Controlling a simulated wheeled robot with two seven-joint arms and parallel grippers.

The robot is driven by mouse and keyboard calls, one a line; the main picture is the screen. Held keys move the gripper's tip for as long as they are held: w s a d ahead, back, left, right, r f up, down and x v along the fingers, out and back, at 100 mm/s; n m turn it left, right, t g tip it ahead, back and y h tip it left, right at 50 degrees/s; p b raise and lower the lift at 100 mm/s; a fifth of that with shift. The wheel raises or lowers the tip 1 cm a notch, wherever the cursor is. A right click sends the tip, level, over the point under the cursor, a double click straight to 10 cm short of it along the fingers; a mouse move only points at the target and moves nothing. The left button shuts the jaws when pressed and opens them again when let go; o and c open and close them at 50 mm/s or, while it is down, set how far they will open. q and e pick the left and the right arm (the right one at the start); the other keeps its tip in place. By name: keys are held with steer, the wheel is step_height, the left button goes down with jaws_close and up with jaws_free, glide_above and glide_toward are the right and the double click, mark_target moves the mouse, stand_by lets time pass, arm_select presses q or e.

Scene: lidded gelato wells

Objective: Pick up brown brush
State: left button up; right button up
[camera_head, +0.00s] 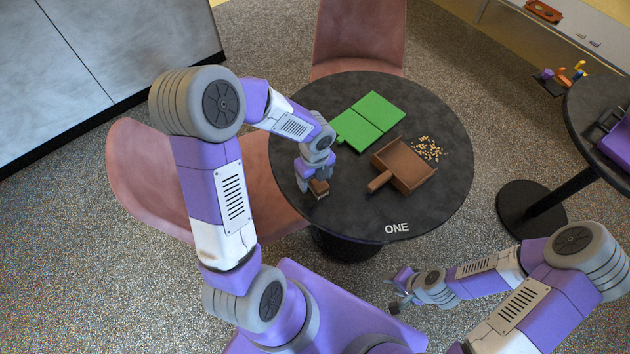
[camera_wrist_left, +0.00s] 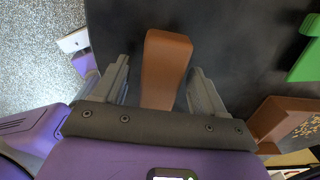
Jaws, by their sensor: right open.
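The brown brush (camera_head: 319,189) lies near the left edge of the round black table, partly hidden under my left gripper (camera_head: 312,178). In the left wrist view the brown brush (camera_wrist_left: 166,62) shows as a brown block between the two grey fingers. A gap shows on each side of it, so my left gripper is open around it and not closed on it. My right gripper (camera_head: 397,292) is open and empty, low in front of the table and away from the brush.
A brown dustpan (camera_head: 411,165) with a handle sits right of the brush, with crumbs (camera_head: 427,148) beyond it. A green folded board (camera_head: 368,120) lies at the back of the black table (camera_head: 440,205). Pink chairs (camera_head: 150,175) stand left and behind.

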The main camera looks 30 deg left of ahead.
arm_select(q)
steer(key=c, duration=1)
steer(key=shift+r, duration=0.1)
step_height(320, 180, up, 10)
steer(key=p, duration=0.4)
steer(key=o, duration=0.4)
steer(key=shift+c, duration=1.3)
